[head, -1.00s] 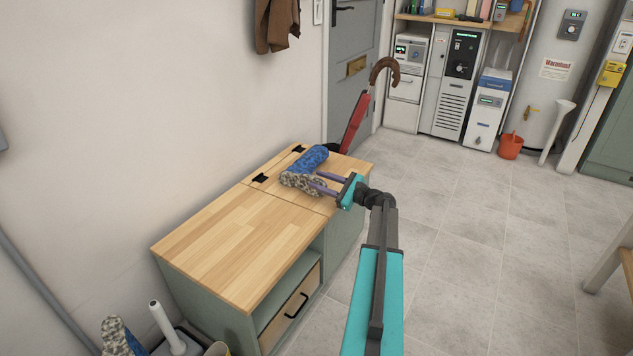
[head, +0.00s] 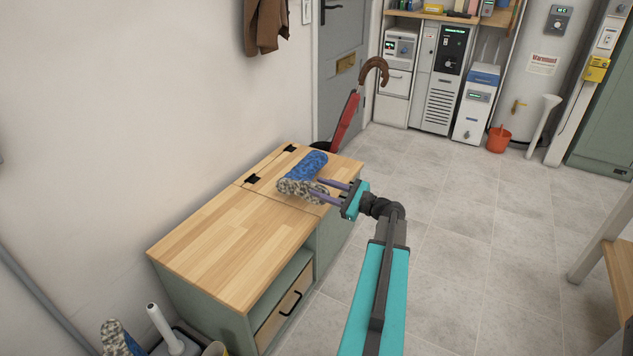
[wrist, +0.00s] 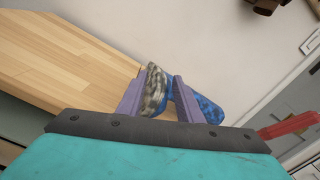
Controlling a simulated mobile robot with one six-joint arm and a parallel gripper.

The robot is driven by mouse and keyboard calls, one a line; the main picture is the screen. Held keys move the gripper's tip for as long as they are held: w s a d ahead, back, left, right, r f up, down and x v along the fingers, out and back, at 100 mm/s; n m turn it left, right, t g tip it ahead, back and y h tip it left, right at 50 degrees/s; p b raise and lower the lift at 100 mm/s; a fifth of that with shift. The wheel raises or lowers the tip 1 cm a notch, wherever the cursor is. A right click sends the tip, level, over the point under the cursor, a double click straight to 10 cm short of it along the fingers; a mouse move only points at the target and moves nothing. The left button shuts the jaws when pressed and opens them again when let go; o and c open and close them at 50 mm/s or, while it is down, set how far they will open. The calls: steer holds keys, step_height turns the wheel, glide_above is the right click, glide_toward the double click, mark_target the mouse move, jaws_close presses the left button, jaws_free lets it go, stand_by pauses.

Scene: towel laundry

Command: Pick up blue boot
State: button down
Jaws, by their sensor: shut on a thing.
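The blue boot (head: 309,166) has a mottled grey-and-white sole. It shows above the far end of the wooden bench top, tilted with its sole facing me. My gripper (head: 322,190) reaches it from the right, its purple fingers shut on the boot near the sole. In the wrist view the boot (wrist: 204,106) sits between the two purple fingers (wrist: 155,100). I cannot tell for sure whether the boot touches the bench. A similar blue boot (head: 115,338) with a speckled sole shows at the bottom left, partly cut off by the frame.
The wooden bench (head: 215,245) has a clear top at its near end and an open shelf with a drawer below. A red umbrella (head: 345,122) stands behind its far end. A white post (head: 165,328) stands by the lower boot. The tiled floor (head: 470,220) is open to the right.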

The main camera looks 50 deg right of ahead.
steer(key=shift+s+a+r+p, duration=0.15)
steer(key=shift+s+a, duration=0.25)
steer(key=shift+s, duration=0.45)
steer(key=shift+s+a+r+p, duration=0.15)
steer(key=shift+s+a, duration=0.25)
steer(key=shift+s, duration=0.4)
steer(key=shift+s+a+p, duration=0.15)
steer(key=shift+s+a, duration=0.25)
steer(key=shift+s, duration=0.45)
